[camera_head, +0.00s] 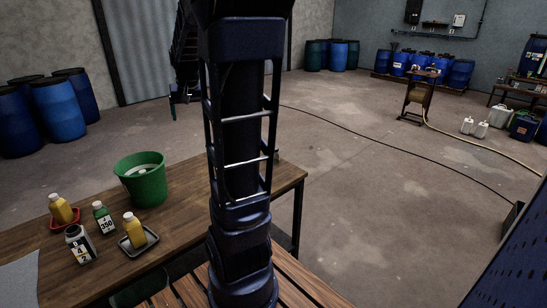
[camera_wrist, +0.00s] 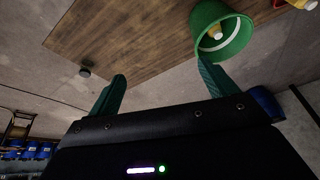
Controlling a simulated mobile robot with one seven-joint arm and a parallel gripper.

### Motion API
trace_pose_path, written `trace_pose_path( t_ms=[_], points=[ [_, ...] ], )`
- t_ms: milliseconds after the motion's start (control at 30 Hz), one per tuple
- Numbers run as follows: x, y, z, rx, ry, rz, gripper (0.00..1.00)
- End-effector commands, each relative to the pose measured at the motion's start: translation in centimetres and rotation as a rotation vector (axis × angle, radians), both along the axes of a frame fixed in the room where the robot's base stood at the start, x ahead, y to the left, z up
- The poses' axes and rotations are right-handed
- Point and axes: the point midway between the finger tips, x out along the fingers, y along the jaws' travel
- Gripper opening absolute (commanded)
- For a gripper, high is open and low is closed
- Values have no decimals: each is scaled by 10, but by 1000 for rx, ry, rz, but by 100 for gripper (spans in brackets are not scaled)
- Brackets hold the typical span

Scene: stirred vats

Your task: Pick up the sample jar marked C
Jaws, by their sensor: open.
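I can read no mark C in either view. In the head view, a pale jar with a black-and-white label (camera_head: 80,243) stands at the table's front; its label seems to read A and 2.
A green bucket (camera_head: 141,179) with something pale inside stands on the wooden table (camera_head: 205,205). It also shows in the wrist view (camera_wrist: 236,50), near the right finger. A small dark round object (camera_wrist: 85,72) lies on the tabletop. Blue drums (camera_head: 58,108) stand left; the floor right is mostly open.

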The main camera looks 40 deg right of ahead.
Motion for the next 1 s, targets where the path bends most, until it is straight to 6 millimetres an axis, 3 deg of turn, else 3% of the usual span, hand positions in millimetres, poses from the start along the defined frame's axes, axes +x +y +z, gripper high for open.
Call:
trace_pose_path(
  t_ms=[200,500,800,1000],
  points=[
    [52,-62,-20,10,14,-105,85],
    [107,-156,-61,17,25,-242,85],
    [142,-260,-122,18,39,-379,85],
    [152,-331,-173,16,51,-466,85]
  ],
)
